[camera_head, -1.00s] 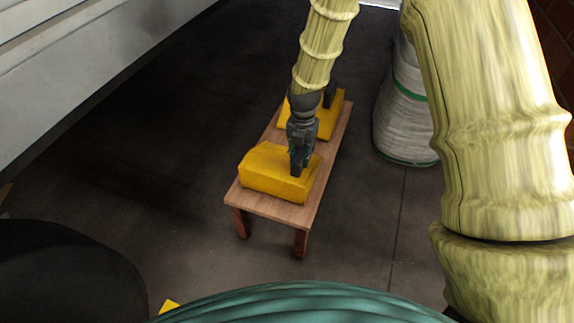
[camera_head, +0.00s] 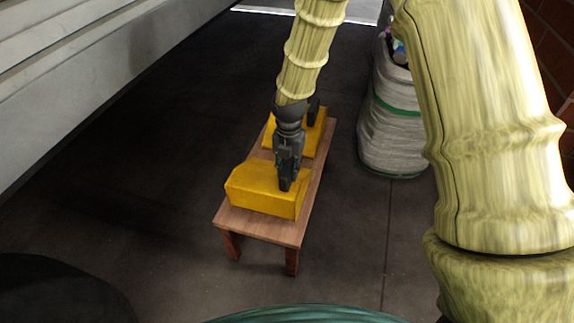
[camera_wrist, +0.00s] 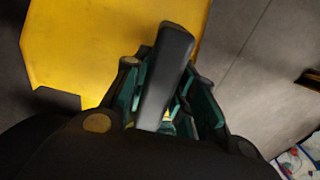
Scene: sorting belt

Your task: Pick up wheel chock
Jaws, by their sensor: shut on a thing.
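A yellow wheel chock (camera_head: 262,190) sits on the near end of a low wooden bench (camera_head: 262,229). My gripper (camera_head: 287,184) reaches down to its right side from above and hides its handle in the head view. In the wrist view the dark handle (camera_wrist: 168,68) stands between my green-lined fingers (camera_wrist: 168,105), which are shut on it, with the yellow chock body (camera_wrist: 110,45) behind. The chock looks to rest on the bench top; I see no clear gap under it.
A second yellow chock (camera_head: 310,138) with a dark upright handle (camera_head: 312,112) lies at the bench's far end, close behind my gripper. A grey-white sack (camera_head: 392,130) stands right of the bench. A pale panelled side (camera_head: 90,75) runs along the left.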

